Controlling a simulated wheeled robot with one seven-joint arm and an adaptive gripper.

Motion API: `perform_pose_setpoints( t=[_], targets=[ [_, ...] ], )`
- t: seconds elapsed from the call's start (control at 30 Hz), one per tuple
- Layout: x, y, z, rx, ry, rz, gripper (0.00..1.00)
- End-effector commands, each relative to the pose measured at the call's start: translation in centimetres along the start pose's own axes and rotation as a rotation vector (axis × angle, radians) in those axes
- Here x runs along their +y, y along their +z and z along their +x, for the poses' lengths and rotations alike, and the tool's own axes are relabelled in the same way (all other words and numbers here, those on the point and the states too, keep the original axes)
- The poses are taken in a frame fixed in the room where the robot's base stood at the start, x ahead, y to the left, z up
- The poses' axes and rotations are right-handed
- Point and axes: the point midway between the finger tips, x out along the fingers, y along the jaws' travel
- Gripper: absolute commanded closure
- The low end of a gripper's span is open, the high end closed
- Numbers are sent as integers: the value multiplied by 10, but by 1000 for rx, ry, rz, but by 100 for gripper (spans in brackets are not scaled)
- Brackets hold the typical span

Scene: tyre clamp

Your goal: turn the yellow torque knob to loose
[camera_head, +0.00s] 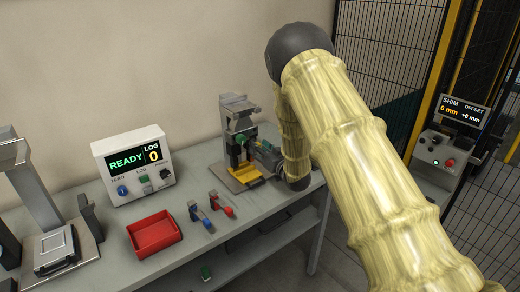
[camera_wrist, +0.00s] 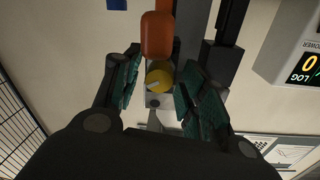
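The round yellow torque knob (camera_wrist: 159,77) shows in the wrist view, with a pale pointer mark on its face. An orange-red rounded part (camera_wrist: 157,33) sits just above it in that picture. My gripper (camera_wrist: 160,88) is open, its green pads on either side of the knob with visible gaps; depth to the knob is hard to tell. In the head view the grey clamp fixture (camera_head: 238,113) stands on the bench. My gripper (camera_head: 264,149) is at its right side, partly hidden by my arm. I cannot make out the knob there.
A white READY/LOG box (camera_head: 133,164), a red tray (camera_head: 154,234), and small blue and red clamps (camera_head: 222,200) stand on the grey bench (camera_head: 190,249). A grey stand (camera_head: 45,215) is at far left. Mesh fencing (camera_head: 388,50) and a SHIM panel (camera_head: 463,112) are at right.

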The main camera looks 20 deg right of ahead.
Motion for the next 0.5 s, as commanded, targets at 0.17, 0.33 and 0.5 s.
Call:
perform_pose_setpoints(
  t=[0.17, 0.33, 0.5],
  targets=[
    [0, 0, 0, 0, 0, 0, 96],
    [0, 0, 0, 0, 0, -3, 100],
    [0, 2, 0, 3, -1, -38, 100]
  ],
)
